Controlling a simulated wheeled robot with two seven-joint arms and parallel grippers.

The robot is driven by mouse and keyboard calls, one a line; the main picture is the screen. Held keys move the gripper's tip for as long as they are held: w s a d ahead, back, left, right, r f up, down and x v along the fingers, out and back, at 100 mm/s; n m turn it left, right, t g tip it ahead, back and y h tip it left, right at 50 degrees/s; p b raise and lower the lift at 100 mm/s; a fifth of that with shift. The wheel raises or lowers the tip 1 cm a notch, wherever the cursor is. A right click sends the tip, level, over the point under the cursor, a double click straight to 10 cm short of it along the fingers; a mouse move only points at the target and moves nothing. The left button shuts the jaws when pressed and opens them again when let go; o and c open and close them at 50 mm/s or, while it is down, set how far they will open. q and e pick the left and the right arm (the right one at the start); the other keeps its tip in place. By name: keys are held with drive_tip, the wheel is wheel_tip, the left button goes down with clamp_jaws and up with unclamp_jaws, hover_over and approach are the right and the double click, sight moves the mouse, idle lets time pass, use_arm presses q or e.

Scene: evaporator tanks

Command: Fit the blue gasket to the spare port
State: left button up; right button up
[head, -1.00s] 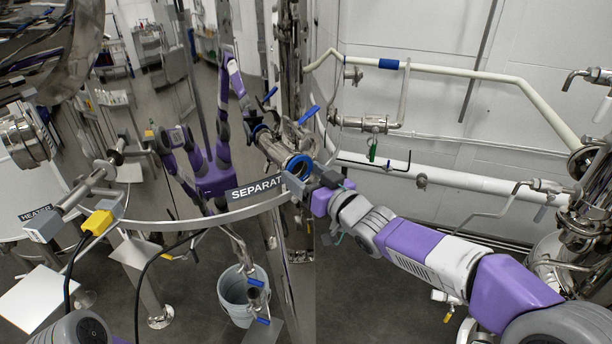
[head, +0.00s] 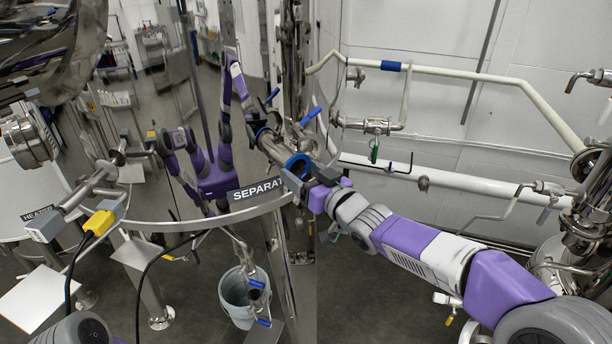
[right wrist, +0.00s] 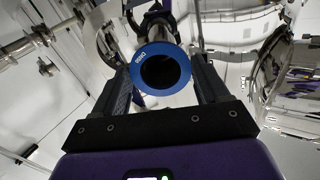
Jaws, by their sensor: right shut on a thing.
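The blue gasket (right wrist: 138,72) is a flat ring with a dark round hole, held between the two black fingers of my right gripper (right wrist: 161,78). In the head view the gasket (head: 297,159) shows as a blue rim at the near end of a steel pipe stub, which looks like the spare port (head: 273,147). My right gripper (head: 301,181) is shut on the gasket there. In the right wrist view the ring faces the camera, with the pipe behind it. I cannot tell whether the gasket touches the port face. My left gripper is out of view.
A curved steel rim with a SEPARAT... label (head: 257,189) runs just left of my right gripper. A grey bucket (head: 240,300) stands below. A white wall pipe (head: 450,180) and valves lie right. Purple arm shapes at left look like reflections in polished steel.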

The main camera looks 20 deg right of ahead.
drive_tip(key=shift+w+a, duration=0.1)
drive_tip(key=shift+w, duration=0.1)
drive_tip(key=o, duration=1)
drive_tip(key=shift+s, duration=0.1)
drive_tip(key=shift+s+d+f, duration=0.1)
drive_tip(key=shift+s+d, duration=0.15)
drive_tip(key=shift+d, duration=0.05)
drive_tip(key=shift+v, duration=1.55)
drive_tip(key=shift+p+v, duration=0.45)
drive_tip(key=shift+v, duration=0.65)
drive_tip(key=shift+a, duration=0.15)
